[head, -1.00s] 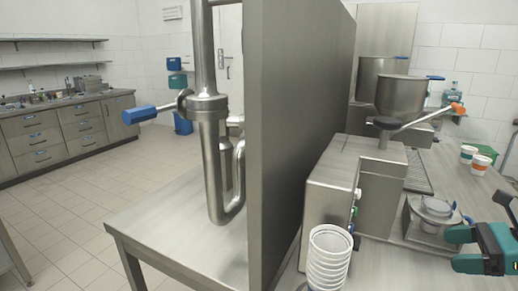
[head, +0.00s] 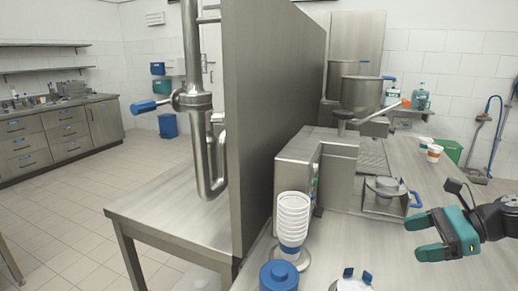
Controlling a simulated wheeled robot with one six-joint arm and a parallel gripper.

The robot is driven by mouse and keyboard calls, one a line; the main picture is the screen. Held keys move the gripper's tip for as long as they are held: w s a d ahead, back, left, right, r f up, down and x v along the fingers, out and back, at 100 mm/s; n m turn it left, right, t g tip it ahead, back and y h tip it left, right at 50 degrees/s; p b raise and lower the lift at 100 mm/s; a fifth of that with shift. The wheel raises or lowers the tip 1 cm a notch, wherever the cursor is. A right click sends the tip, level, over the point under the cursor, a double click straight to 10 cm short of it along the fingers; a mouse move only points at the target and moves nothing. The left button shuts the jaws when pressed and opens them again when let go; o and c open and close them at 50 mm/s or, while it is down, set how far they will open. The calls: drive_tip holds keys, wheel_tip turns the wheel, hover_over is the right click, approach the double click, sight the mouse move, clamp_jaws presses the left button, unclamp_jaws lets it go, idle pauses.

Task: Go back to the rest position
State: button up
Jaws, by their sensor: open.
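My gripper (head: 425,236) is at the lower right of the head view, with green fingers spread apart and nothing between them. It is above the steel table (head: 345,240), to the right of the cup filler (head: 320,165). The filler has a steel hopper (head: 362,93) on top and a round cup station (head: 386,188) in front of my gripper. A stack of white cups (head: 292,218) stands upright to the left, apart from my gripper.
A blue-lidded container (head: 279,275) is at the bottom edge. Two cups, one with an orange band (head: 434,153), stand near a green crate (head: 450,150) at the back right. A tall steel panel (head: 270,110) stands left of the filler. Open floor (head: 75,215) lies at the left.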

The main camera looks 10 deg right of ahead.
drive_tip(key=s+a+r+n+g+h, duration=0.1)
drive_tip(key=a+r+n+g+h, duration=0.35)
drive_tip(key=a+n, duration=1.1)
drive_tip(key=s+a+r+n+g+h+p, duration=0.1)
drive_tip(key=s+a+r+n+h, duration=0.1)
drive_tip(key=s+a+r+n, duration=0.5)
drive_tip(key=s+a+n, duration=0.5)
drive_tip(key=n, duration=0.1)
drive_tip(key=shift+s+n+g+p, duration=0.3)
drive_tip(key=shift+n+g+p, duration=0.05)
drive_tip(key=shift+p, duration=0.05)
